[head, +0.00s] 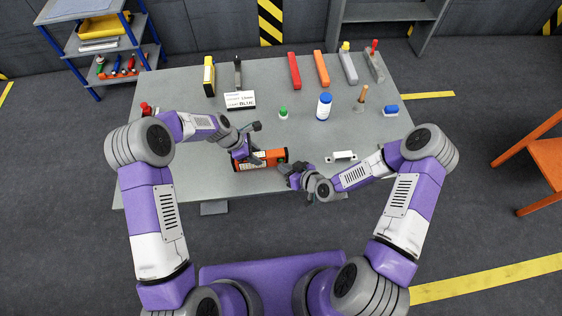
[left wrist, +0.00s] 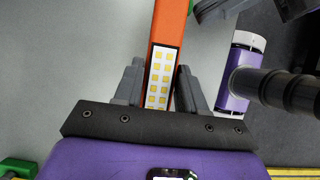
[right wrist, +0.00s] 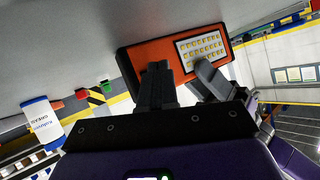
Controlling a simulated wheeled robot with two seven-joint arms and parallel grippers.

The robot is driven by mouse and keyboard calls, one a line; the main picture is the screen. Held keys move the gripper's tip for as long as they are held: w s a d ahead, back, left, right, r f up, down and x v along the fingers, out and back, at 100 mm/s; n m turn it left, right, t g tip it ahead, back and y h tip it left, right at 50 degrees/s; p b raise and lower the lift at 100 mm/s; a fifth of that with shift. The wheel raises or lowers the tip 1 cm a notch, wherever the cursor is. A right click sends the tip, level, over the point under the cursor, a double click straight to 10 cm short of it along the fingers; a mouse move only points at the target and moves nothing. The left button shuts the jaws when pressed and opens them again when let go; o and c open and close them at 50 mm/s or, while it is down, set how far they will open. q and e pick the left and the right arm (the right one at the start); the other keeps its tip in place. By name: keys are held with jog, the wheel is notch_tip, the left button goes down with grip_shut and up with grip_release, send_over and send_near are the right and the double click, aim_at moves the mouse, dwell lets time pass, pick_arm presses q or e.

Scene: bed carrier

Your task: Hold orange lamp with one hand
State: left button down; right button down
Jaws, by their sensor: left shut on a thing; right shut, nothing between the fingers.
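The orange lamp (head: 269,159) lies near the front edge of the grey table, in the middle. It has a black end. My left gripper (head: 243,156) is shut on the lamp. In the left wrist view the lamp (left wrist: 170,25), with its white panel of yellow LEDs, runs between the fingers (left wrist: 160,88). My right gripper (head: 290,177) is shut and empty, close to the lamp's right end. In the right wrist view the lamp (right wrist: 155,58) and its LED panel show just beyond the fingers (right wrist: 183,80). I cannot tell whether they touch it.
On the grey table (head: 180,130) stand a blue-and-white bottle (head: 324,106), a small green-capped item (head: 283,112) and a white sign (head: 239,99). Several tools line the back edge. A white bracket (head: 341,156) lies right of the right gripper. An orange chair (head: 535,155) stands at right.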

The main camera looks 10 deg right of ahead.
jog(key=shift+w, duration=0.15)
jog(key=shift+s, duration=0.6)
jog(key=s, duration=0.6)
jog(key=shift+d, duration=0.15)
dwell(0.4)
pick_arm(q)
jog(key=c, duration=0.6)
grip_release()
jog(key=shift+o, duration=0.2)
jog(key=shift+a+r, duration=0.1)
